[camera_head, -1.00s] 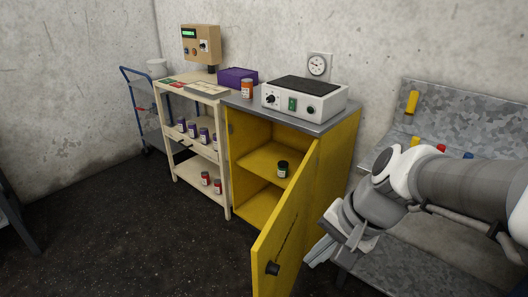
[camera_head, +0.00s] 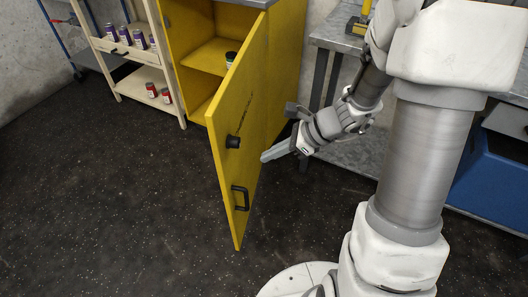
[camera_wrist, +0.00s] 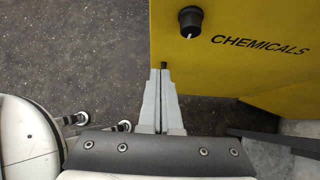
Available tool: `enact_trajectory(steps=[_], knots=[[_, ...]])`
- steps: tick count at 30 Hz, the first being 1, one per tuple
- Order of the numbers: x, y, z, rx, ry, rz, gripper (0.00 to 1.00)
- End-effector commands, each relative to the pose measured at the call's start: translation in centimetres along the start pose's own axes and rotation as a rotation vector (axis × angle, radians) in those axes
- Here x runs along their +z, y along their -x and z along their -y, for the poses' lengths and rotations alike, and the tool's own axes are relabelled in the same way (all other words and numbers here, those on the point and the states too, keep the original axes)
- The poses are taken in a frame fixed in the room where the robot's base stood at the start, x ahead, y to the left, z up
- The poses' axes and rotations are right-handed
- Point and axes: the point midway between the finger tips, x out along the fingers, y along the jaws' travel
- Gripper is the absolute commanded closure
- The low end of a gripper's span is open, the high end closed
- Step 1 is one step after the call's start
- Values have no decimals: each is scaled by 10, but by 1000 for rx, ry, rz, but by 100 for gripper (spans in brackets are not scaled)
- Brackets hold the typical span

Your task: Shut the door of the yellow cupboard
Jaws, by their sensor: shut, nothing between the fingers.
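The yellow cupboard (camera_head: 285,45) stands at the top middle of the head view with its door (camera_head: 232,160) swung well open toward me. The door has a black knob (camera_head: 233,142) and a black bar handle (camera_head: 240,197). My gripper (camera_head: 265,157) is shut and empty, just right of the door's outer face, near the knob's height. In the wrist view the shut fingertips (camera_wrist: 163,68) overlap the lower part of the door (camera_wrist: 215,65), below and left of the knob (camera_wrist: 190,20) and the word CHEMICALS. I cannot tell whether they touch it.
A dark-lidded jar (camera_head: 230,59) stands on the cupboard's inner shelf. A grey bench (camera_head: 345,38) and a blue bin (camera_head: 490,185) are at right. The floor left of the door is clear.

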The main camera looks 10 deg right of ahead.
Motion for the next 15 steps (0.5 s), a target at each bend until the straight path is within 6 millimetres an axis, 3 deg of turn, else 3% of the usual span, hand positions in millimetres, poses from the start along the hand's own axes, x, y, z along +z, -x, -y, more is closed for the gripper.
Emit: enact_trajectory(steps=[1, 9, 15], knots=[[-3, -15, -1, 4, 1, 0, 100], [-4, -74, -1, 4, 3, 0, 100], [17, -95, -1, 2, 8, -1, 100]])
